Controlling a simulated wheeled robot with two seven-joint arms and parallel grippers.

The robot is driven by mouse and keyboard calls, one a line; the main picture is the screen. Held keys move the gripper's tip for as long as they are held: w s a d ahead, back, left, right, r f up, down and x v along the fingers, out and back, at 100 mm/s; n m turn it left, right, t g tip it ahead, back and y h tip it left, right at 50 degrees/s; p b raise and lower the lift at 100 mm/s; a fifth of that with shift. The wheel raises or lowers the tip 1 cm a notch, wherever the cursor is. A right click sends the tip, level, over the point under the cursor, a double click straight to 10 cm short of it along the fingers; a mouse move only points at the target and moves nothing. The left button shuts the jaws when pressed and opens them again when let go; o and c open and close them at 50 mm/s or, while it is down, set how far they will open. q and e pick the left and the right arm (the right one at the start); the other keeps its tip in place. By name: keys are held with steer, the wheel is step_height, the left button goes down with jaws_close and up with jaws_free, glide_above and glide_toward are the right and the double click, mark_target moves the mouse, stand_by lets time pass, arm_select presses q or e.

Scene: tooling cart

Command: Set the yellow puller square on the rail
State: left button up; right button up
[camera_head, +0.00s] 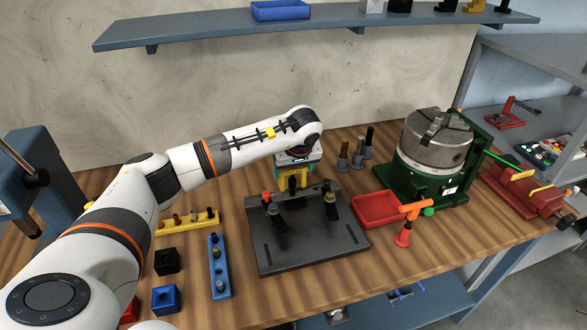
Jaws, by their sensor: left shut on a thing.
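My left arm reaches in from the left, over the bench. My left gripper (295,168) points down behind the dark fixture plate and is shut on a yellow piece, which looks like the yellow puller (293,181). The gripper body hides its top, and whether its lower end touches anything is unclear. A yellow rail-like strip (189,222) with several pegs lies left of the plate. A blue strip (219,268) with pegs lies in front of it. I cannot tell which is the rail. My right gripper is not in view.
The dark fixture plate (310,245) carries upright clamps. A red tray (379,210), an orange-headed tool (403,235) and a green-based chuck (436,140) stand to the right. Several grey-based posts (343,157) are close right of the gripper. A black block (167,261) and blue block (165,300) lie front left.

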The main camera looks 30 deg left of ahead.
arm_select(q)
steer(key=shift+f, duration=0.3)
stand_by(0.8)
steer(key=shift+f+b, duration=0.75)
steer(key=shift+b, duration=0.1)
stand_by(1.2)
stand_by(0.3)
steer(key=o, duration=1.4)
steer(key=shift+o, duration=0.2)
steer(key=shift+f, duration=0.1)
steer(key=shift+r+p, duration=2)
steer(key=shift+r, duration=1.1)
